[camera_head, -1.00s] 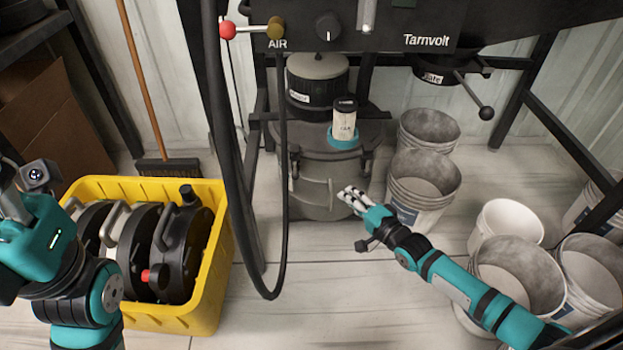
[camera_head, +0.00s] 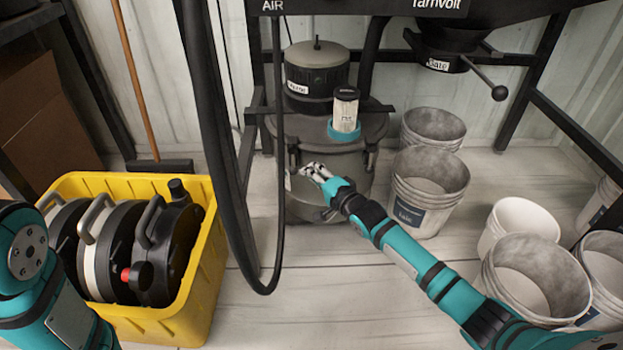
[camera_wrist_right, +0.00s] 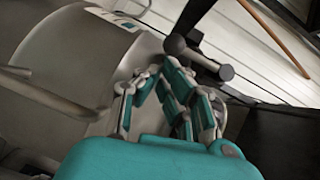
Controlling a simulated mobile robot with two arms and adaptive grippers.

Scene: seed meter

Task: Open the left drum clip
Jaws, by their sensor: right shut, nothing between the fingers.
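The grey drum (camera_head: 350,180) stands on the floor under the machine, with a dark lid. Its left clip (camera_head: 293,158) shows as a dark latch at the left of the rim. The right clip (camera_head: 371,160) is on the other side. My right gripper (camera_head: 308,170) is shut and empty in front of the drum, just right of and below the left clip. In the right wrist view, my fingers (camera_wrist_right: 150,76) are beside the drum wall (camera_wrist_right: 75,60), close to a dark round-ended part (camera_wrist_right: 175,44) that may be the clip. Contact cannot be told. My left gripper is out of view.
A black hose (camera_head: 215,150) hangs left of the drum. Grey buckets (camera_head: 430,185) stand to the right. Floor in front is partly clear.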

